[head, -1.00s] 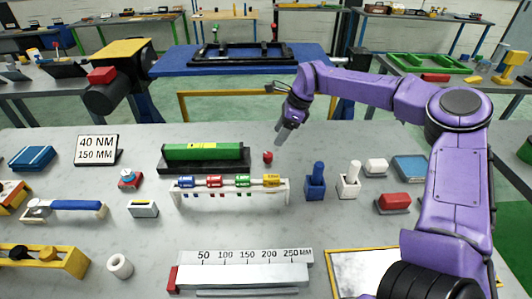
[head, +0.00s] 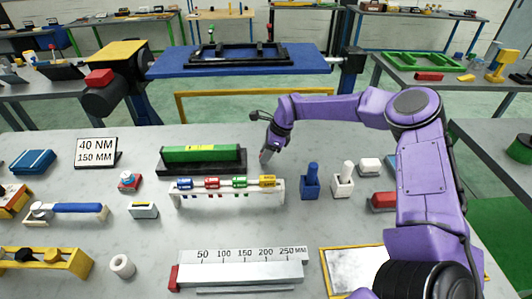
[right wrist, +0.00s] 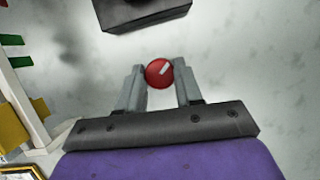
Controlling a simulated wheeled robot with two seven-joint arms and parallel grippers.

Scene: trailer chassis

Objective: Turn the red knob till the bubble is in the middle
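The red knob (right wrist: 158,73) shows in the right wrist view as a small round red cap with a pale mark slanting up to the right. My right gripper (right wrist: 159,78) has one finger on each side of it. The fingers look very close to its sides, but I cannot tell whether they press on it. In the head view my right gripper (head: 265,157) points down just right of a black base (head: 212,171) and hides the knob. A green bar with a yellow window (head: 202,148), seemingly the level, lies on that base. Its bubble is too small to see. My left gripper is out of view.
A white rack with coloured cylinders (head: 228,197) stands in front of the base, close to my right gripper. A blue block (head: 310,185) and a white block (head: 343,187) stand to the right. The table behind the gripper is clear.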

